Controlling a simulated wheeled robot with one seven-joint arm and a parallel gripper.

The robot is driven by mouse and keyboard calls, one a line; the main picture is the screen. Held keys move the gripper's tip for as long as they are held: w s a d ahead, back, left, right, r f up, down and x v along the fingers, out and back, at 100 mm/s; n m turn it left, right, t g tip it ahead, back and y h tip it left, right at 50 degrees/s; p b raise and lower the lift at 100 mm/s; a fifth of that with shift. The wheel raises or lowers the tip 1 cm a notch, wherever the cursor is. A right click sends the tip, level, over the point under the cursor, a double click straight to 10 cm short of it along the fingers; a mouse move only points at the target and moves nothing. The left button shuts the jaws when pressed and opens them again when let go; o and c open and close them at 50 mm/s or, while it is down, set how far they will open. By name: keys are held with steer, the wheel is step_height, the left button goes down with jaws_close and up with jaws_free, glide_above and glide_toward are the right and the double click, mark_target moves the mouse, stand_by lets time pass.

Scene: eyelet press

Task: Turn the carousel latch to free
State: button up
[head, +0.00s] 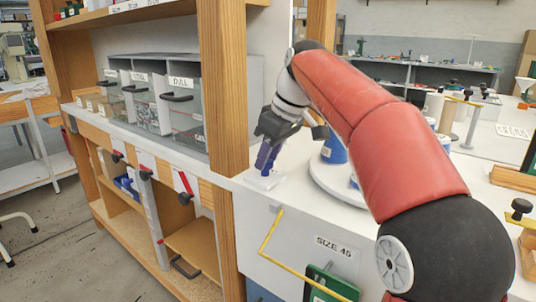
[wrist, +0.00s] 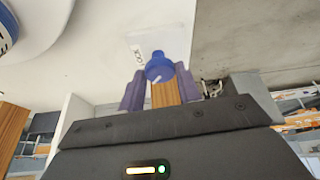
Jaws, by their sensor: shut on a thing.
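In the head view my gripper (head: 266,158) points down at the plate (head: 264,181) on the white counter; the knob is hidden there. The white carousel disc (head: 326,178) stands just right of the gripper, partly behind my arm.
Blue-and-white containers (head: 334,150) stand on the carousel. A wooden post (head: 222,90) rises close to the left of my gripper. Grey drawers (head: 186,110) line the shelf further left. A yellow bent rod (head: 268,240) runs along the counter's front.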

steer(key=n, duration=0.2)
steer(key=n+g, duration=0.1)
steer(key=shift+w+d+n+y, duration=0.1)
steer(key=shift+w+n+y, duration=0.1)
steer(key=shift+n+y, duration=0.15)
steer(key=shift+w+n+g, duration=0.15)
steer(key=shift+n+g, duration=0.85)
steer(key=shift+n, duration=1.05)
steer(key=o, duration=1)
steer(key=shift+c, duration=0.2)
